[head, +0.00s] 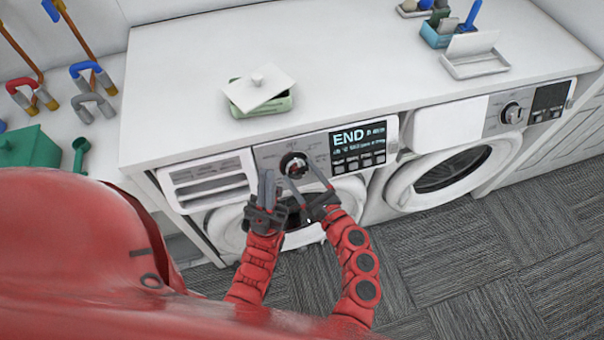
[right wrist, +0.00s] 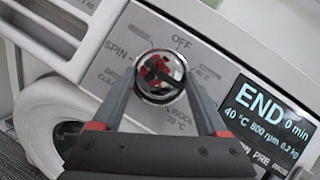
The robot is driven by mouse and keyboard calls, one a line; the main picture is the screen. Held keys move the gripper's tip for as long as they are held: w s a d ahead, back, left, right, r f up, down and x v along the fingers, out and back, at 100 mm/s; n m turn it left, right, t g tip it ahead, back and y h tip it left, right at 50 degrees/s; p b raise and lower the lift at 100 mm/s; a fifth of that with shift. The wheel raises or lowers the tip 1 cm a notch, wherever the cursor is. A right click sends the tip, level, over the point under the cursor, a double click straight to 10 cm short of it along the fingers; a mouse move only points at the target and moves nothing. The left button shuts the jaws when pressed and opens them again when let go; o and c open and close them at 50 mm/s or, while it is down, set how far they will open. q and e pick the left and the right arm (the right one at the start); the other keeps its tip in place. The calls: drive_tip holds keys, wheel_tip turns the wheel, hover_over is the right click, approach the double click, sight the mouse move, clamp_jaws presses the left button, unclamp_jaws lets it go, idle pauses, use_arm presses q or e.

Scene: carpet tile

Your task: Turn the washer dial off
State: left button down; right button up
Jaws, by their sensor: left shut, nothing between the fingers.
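The washer dial (head: 293,164) is a round chrome and black knob on the left machine's panel. In the right wrist view the dial (right wrist: 160,77) has printed labels around it, with OFF above, SPIN to the left and WOOL below right. Which label it points at is unclear. My right gripper (head: 299,174) is open, with one finger on each side of the dial; I cannot tell whether they touch it. The right wrist view shows both its fingers (right wrist: 162,82). My left gripper (head: 266,180) is shut and empty, just left of the right gripper and below the dial.
The washer display (head: 358,146) reads END, with 0 min in the wrist view. The detergent drawer (head: 207,180) is left of the dial. A second machine (head: 445,170) stands right. A green container with a white lid (head: 262,88) sits on the white counter above.

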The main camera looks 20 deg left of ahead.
drive_tip(key=c, duration=0.5)
drive_tip(key=shift+n, duration=0.3)
drive_tip(key=shift+w+d+r+n+g, duration=0.1)
drive_tip(key=shift+n+g, duration=0.25)
drive_tip(key=shift+n, duration=0.2)
drive_tip(key=shift+w+r+n+g, duration=0.1)
drive_tip(key=shift+n+g, duration=0.25)
drive_tip(key=shift+n, duration=0.2)
drive_tip(key=n+g, duration=0.1)
drive_tip(key=n, duration=0.1)
drive_tip(key=n+g, duration=0.1)
drive_tip(key=n, duration=0.1)
drive_tip(key=n+g, duration=0.1)
drive_tip(key=n, duration=0.1)
drive_tip(key=shift+w+r+p, duration=0.15)
drive_tip(key=shift+r+p, duration=0.1)
drive_tip(key=shift+p, duration=0.15)
drive_tip(key=n+g+h, duration=0.1)
drive_tip(key=n, duration=0.1)
drive_tip(key=n+g, duration=0.1)
drive_tip(key=n, duration=0.2)
drive_tip(key=shift+r+n+g+h, duration=0.2)
drive_tip(key=shift+n+g+h, duration=0.1)
drive_tip(key=shift+h, duration=0.1)
drive_tip(key=n+h, duration=0.2)
drive_tip(key=n, duration=0.2)
drive_tip(key=shift+r+g, duration=0.1)
drive_tip(key=shift+g, duration=0.3)
drive_tip(key=shift+h, duration=0.3)
